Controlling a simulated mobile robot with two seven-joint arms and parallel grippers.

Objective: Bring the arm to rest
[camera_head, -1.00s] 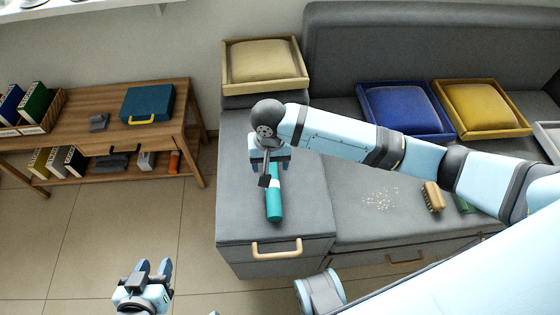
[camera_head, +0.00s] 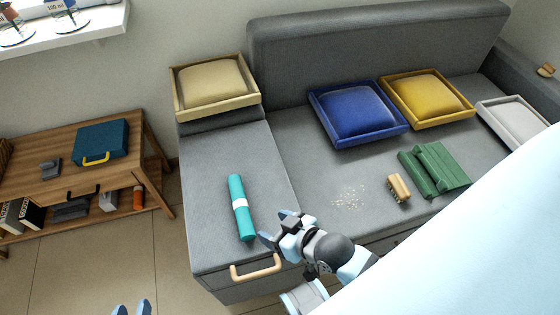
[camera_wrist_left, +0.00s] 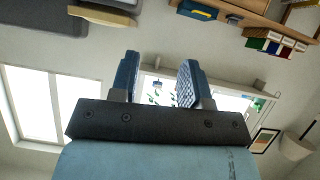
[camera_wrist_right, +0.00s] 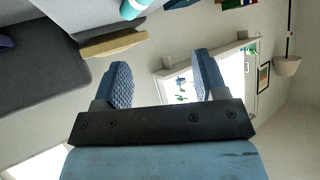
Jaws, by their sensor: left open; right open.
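My right gripper (camera_head: 274,228) is open and empty, low in front of the grey bench near its front edge and wooden handle. Its open fingers also show in the right wrist view (camera_wrist_right: 162,85). My left gripper (camera_head: 132,309) is open at the bottom edge of the head view, over the floor, with only its fingertips showing. The left wrist view shows its two fingers (camera_wrist_left: 158,80) apart with nothing between them. A teal roll (camera_head: 240,207) with a white band lies on the left bench section, just beyond my right gripper and apart from it as far as I can tell.
Beige (camera_head: 214,86), blue (camera_head: 357,112) and yellow (camera_head: 427,97) cushions sit in trays on the bench. A brush (camera_head: 398,188), crumbs (camera_head: 349,197) and green cloth (camera_head: 434,169) lie on the seat. A wooden shelf (camera_head: 150,150) holds a teal case (camera_head: 100,141). Floor between is clear.

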